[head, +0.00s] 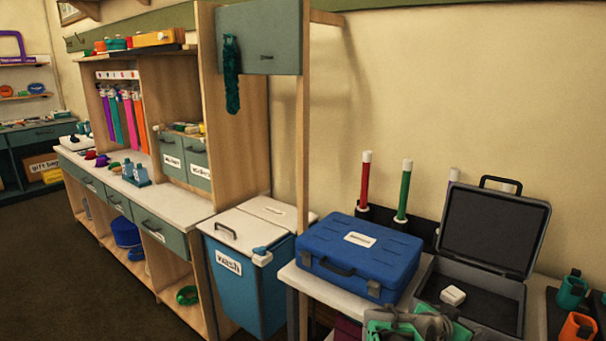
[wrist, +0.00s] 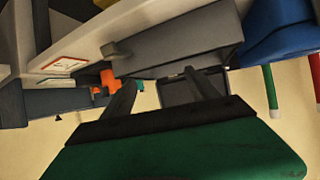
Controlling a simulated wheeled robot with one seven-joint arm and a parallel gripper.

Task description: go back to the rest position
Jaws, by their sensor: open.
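My gripper (wrist: 160,78) shows in the wrist view, with its two dark fingers apart and nothing between them. Its wide dark green body fills the bottom of that view. The wrist view is upside down, and the grey case (wrist: 180,45) lies beyond the fingers. A mint green and grey shape (head: 415,322) is at the bottom edge of the head view, in front of the grey case. I cannot tell whether it is part of my arm.
The open grey case (head: 507,303) and shut blue case (head: 385,258) share a white table. A small white block (head: 453,295) is in the grey case. Red (head: 365,182) and green (head: 405,190) sticks stand behind. Orange and teal cups are at right. Floor (head: 60,270) is clear at left.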

